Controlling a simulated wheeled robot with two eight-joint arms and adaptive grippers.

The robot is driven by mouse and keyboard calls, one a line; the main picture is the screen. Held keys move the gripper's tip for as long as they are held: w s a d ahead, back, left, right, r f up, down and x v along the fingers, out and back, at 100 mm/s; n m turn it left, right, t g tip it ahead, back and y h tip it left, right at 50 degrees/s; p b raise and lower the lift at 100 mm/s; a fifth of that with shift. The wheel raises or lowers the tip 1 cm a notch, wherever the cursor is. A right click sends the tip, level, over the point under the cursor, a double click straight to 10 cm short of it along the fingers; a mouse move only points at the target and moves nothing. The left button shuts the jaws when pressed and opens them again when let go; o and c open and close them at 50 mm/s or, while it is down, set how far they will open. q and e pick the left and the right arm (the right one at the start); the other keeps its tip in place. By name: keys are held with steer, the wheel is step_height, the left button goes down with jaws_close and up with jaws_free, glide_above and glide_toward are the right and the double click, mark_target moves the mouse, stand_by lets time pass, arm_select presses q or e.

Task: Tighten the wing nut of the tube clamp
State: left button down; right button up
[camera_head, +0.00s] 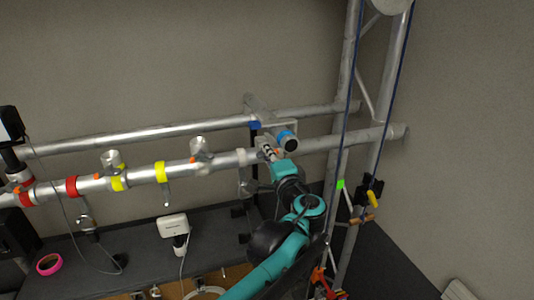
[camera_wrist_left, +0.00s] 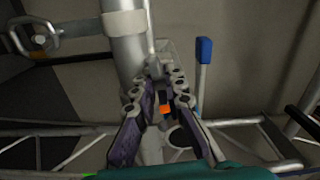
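My left gripper (camera_head: 268,151) reaches up to the far tube clamp (camera_head: 258,146) on the lower silver tube (camera_head: 215,165). In the left wrist view the gripper's two fingers (camera_wrist_left: 159,78) converge beside the upright-looking tube (camera_wrist_left: 128,58). A small orange piece (camera_wrist_left: 165,109) shows between the fingers; it may be the wing nut. A grey part of the clamp lies at the fingertips. Whether the fingers grip anything is unclear. A blue-ended lever (camera_wrist_left: 204,50) stands to the right of the fingers. My right gripper is in neither view.
Other clamps with small orange parts (camera_head: 193,160) sit along the tube, between yellow (camera_head: 161,171) and red bands (camera_head: 71,186). A truss upright with blue cables (camera_head: 349,90) stands right of the gripper. A dark table (camera_head: 140,245) below holds a pink tape roll (camera_head: 49,264) and a white device (camera_head: 172,225).

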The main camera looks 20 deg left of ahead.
arm_select(q)
steer(key=shift+f+m+b, duration=0.1)
steer(key=shift+m+b, duration=0.45)
steer(key=shift+m, duration=0.25)
steer(key=c, duration=1.6)
jaws_free()
steer(key=shift+o, duration=0.2)
steer(key=shift+s+d, duration=0.1)
steer(key=v, duration=1.1)
steer(key=shift+s+d, duration=0.25)
steer(key=shift+s, duration=0.05)
